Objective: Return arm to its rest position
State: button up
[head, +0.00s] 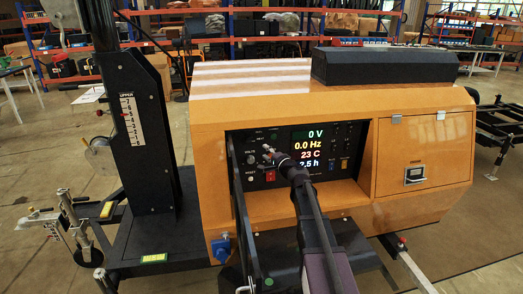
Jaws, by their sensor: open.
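My arm (313,225) reaches up from the lower middle of the head view toward the control panel (345,148) of an orange generator cabinet (245,114). My gripper (268,152) is at its far end, in front of the panel's left part, left of the lit readouts. It is small here; its jaws are open and nothing shows between them. I cannot tell whether it touches the panel. The gripper and arm hide some of the controls. A red switch (270,176) shows just below the gripper.
The panel sits in a recess with an orange rim around it. A black mast (137,130) with an UPPER scale stands at left. A blue socket (221,248) is low on the cabinet. A closed orange door (424,150) is at right. Shelves stand behind.

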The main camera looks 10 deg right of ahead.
jog(key=shift+s+d, duration=0.1)
jog(key=shift+s, duration=0.25)
jog(key=shift+r, duration=0.1)
